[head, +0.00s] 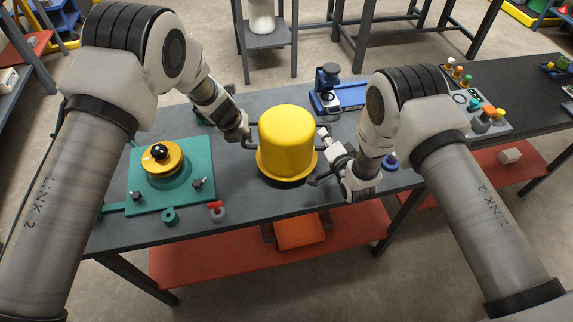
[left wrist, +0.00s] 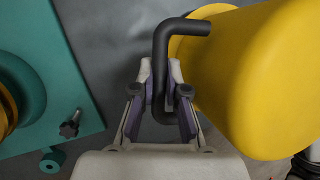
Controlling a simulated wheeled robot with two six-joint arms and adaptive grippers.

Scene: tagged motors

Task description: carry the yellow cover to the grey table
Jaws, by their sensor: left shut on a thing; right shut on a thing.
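The yellow cover (head: 287,140) is a domed cylinder with a wide bottom flange and black side handles. It is upright over the dark grey workbench (head: 240,190), and a dark patch shows beneath its flange; I cannot tell whether it touches the top. My left gripper (head: 243,130) is shut on the cover's left handle; in the left wrist view the bent black handle (left wrist: 167,50) runs between its fingers (left wrist: 160,80). My right gripper (head: 324,165) is shut on the cover at its right side, where its arm partly hides the handle.
A teal plate (head: 150,195) with a yellow-topped motor part stands left of the cover. A blue device (head: 338,93) is behind right, and a control box (head: 488,120) further right. A small grey table (head: 268,38) stands beyond the bench. An orange tray (head: 300,232) lies on the red lower shelf (head: 200,262).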

